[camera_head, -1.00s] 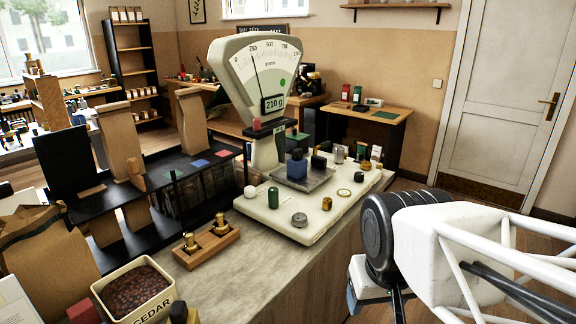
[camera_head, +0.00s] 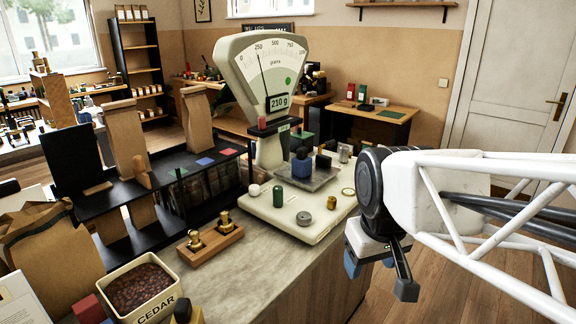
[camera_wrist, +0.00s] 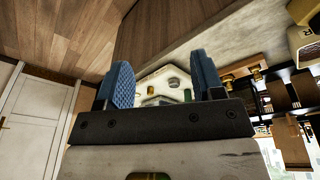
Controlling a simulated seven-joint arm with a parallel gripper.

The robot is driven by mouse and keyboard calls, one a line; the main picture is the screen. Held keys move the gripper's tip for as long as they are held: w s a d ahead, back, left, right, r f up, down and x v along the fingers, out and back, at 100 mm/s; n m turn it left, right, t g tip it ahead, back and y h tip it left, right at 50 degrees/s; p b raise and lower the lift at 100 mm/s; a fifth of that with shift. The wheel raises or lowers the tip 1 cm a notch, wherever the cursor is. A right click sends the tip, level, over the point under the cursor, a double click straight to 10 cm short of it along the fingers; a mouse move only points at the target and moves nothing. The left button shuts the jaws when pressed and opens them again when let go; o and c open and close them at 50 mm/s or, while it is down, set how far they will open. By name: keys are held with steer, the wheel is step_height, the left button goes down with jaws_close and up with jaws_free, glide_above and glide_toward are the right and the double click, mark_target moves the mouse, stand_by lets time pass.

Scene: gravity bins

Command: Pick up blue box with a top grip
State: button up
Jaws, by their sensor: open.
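A small dark blue box (camera_head: 301,163) stands on the grey metal pan (camera_head: 318,180) of the weighing scale (camera_head: 262,85). It has a darker, narrower top. My gripper (camera_head: 378,272) hangs off the counter's right side, to the right of and nearer than the box, and apart from it. In the wrist view my gripper (camera_wrist: 164,75) shows two blue ribbed fingers spread apart with nothing between them. The pale scale base (camera_wrist: 152,75) shows beyond the fingers; I cannot make out the blue box there.
Around the pan are a green cylinder (camera_head: 278,197), a grey disc (camera_head: 304,218), a brass weight (camera_head: 331,203) and a white ball (camera_head: 254,190). A wooden block with brass weights (camera_head: 210,243) and a CEDAR bin (camera_head: 170,307) stand left. Open floor (camera_head: 440,275) lies right.

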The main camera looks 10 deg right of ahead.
steer(key=w+r+n, duration=0.3)
steer(key=w, duration=0.5)
steer(key=w+r+n, duration=0.3)
steer(key=w+r, duration=0.1)
steer(key=w, duration=0.4)
steer(key=n+g, duration=0.2)
steer(key=n, duration=1.6)
glide_above(303, 148)
steer(key=f, duration=0.6)
steer(key=shift+s+f, duration=0.2)
steer(key=shift+s, duration=0.2)
steer(key=shift+w+f+n, duration=0.2)
steer(key=shift+w+n, duration=0.1)
steer(key=shift+w, duration=0.1)
steer(key=shift+f, duration=1.35)
